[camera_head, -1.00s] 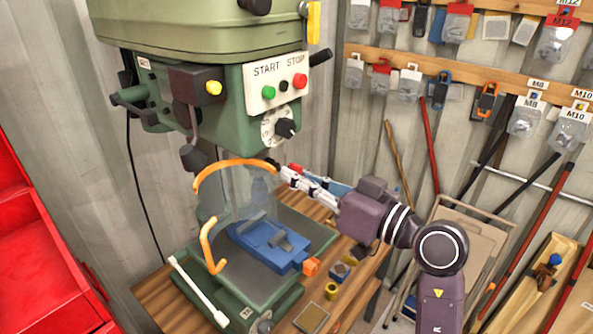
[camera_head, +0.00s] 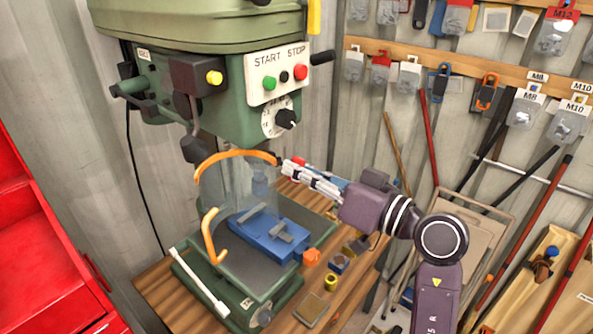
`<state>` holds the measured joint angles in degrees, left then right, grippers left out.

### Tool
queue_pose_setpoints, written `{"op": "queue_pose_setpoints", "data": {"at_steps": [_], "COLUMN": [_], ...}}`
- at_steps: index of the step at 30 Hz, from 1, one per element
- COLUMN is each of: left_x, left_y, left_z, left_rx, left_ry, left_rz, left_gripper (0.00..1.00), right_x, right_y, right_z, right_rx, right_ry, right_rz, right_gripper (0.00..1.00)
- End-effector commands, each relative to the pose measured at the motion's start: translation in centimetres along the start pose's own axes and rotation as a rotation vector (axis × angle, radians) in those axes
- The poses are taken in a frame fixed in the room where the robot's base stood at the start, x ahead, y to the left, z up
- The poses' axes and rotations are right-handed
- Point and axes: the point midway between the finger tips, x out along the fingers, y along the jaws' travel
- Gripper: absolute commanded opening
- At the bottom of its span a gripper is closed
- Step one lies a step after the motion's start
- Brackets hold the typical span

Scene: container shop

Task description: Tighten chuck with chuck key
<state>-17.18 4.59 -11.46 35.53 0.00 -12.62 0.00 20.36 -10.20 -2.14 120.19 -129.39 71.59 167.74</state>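A green drill press (camera_head: 170,35) stands at the left with its dark lower head part (camera_head: 193,150) pointing down. A clear guard with an orange rim (camera_head: 235,155) surrounds the space under the head, and the chuck cannot be made out. My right gripper (camera_head: 284,164) reaches in from the right, its fingertips beside the right end of the orange rim. Whether they touch the rim, and how far apart they are, is unclear. A red and blue item (camera_head: 298,168) shows partly behind the fingers. I cannot identify a chuck key. My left gripper is out of view.
A blue vise (camera_head: 262,238) sits on the press table under the guard. Small boxes and a yellow ring (camera_head: 331,283) lie on the wooden bench (camera_head: 160,290). A red cabinet (camera_head: 35,250) stands at left.

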Motion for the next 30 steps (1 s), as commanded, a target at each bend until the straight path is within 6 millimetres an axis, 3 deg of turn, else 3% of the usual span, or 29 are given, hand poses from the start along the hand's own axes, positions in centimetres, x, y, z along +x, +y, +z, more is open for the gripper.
{"op": "queue_pose_setpoints", "data": {"at_steps": [1, 10, 30], "left_x": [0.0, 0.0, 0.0], "left_y": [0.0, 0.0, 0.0], "left_z": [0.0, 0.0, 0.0], "left_rx": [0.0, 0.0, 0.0], "left_ry": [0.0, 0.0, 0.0], "left_rz": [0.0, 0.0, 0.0], "left_gripper": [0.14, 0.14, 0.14], "right_x": [0.3, 0.2, -1.7], "right_y": [-0.4, -0.4, -0.6], "right_z": [-0.7, -0.7, -0.3], "right_rx": [0.007, 0.009, 0.013], "right_ry": [0.018, 0.019, 0.016], "right_rz": [-0.007, -0.007, -0.013], "right_gripper": [0.0, 0.0, 0.0]}}
